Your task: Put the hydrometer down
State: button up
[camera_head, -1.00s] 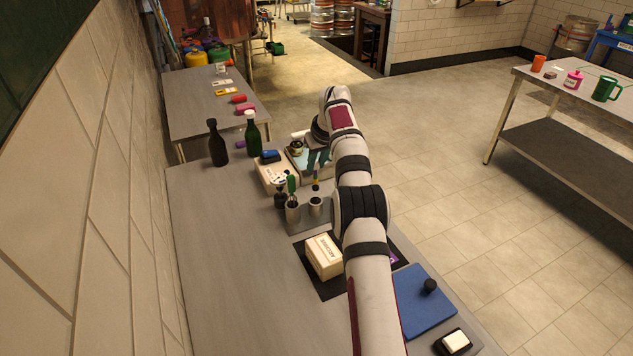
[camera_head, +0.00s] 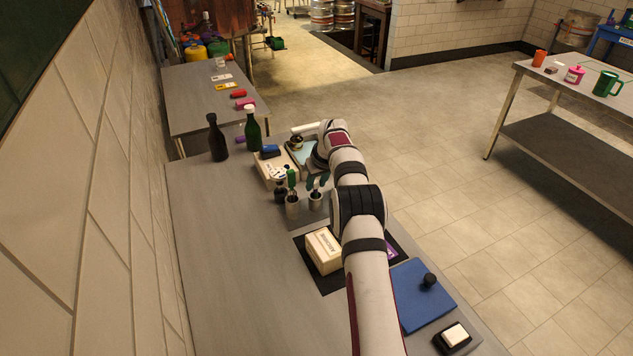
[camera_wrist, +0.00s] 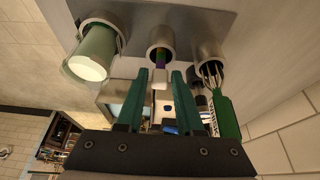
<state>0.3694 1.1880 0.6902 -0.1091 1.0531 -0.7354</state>
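The hydrometer (camera_wrist: 160,60), a slim rod with dark, purple and pale parts, stands in the middle metal cylinder (camera_wrist: 160,35) in the wrist view. That cylinder is the right one of the close pair in the head view (camera_head: 316,201). My gripper (camera_wrist: 161,78) has its two teal fingers on either side of the rod's pale upper part. Narrow gaps seem to show between rod and fingers, so it looks open. In the head view my gripper (camera_head: 318,181) is just above the cylinder. The rod's lower end is hidden inside.
A metal cylinder (camera_head: 292,208) with a whisk and green-handled tool stands beside it. Dark bottle (camera_head: 217,140) and green bottle (camera_head: 253,133) stand behind. A cream box (camera_head: 324,252) is on a black mat. The bench's left side is clear.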

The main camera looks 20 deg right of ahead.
jog(key=shift+o, duration=0.9)
